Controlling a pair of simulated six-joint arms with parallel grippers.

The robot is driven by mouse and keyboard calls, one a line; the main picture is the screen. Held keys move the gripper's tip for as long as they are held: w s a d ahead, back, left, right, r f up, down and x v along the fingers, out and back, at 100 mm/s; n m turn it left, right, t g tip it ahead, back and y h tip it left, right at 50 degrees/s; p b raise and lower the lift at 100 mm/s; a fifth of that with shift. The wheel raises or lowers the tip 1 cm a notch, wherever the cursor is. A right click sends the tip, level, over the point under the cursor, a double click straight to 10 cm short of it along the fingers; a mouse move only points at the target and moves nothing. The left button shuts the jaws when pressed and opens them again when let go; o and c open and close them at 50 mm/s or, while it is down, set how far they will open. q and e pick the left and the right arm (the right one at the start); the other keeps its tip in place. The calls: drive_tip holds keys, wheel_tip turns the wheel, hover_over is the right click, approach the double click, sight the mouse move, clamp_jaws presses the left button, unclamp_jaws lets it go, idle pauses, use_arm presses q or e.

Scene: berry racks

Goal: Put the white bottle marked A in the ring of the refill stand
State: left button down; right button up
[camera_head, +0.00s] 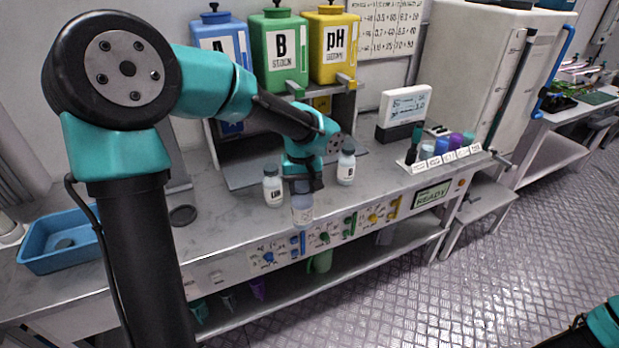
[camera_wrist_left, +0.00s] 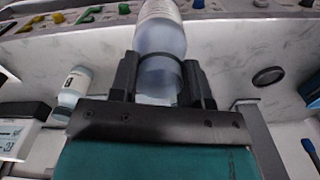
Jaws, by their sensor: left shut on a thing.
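My left gripper (camera_head: 302,186) is shut on a pale, see-through bottle (camera_head: 302,208) at the front of the bench. In the left wrist view, the bottle (camera_wrist_left: 160,45) stands between the fingers (camera_wrist_left: 157,80), with a dark band around it; no letter on it can be read. A white bottle with a dark cap (camera_head: 272,188) stands just left of the gripper, and another (camera_head: 346,166) stands to its right. A flat dark ring or disc (camera_head: 183,215) lies on the bench to the left; I cannot tell whether it is the stand's ring. My right gripper is out of view.
A rack at the back holds blue (camera_head: 222,42), green (camera_head: 279,52) and yellow (camera_head: 333,47) tanks. A blue tray (camera_head: 60,242) sits at the left. A row of small coloured vials (camera_head: 442,147) and a white display (camera_head: 405,104) stand at the right. Valves line the bench's front panel (camera_head: 345,228).

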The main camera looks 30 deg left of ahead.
use_arm(q)
drive_tip(key=w+a+f, duration=0.1)
drive_tip(key=w+a, duration=0.7)
drive_tip(key=w, duration=0.4)
drive_tip(key=shift+f, duration=0.2)
drive_tip(key=shift+a, duration=0.1)
drive_tip(key=shift+f, duration=1.85)
drive_tip(key=c, duration=0.6)
unclamp_jaws()
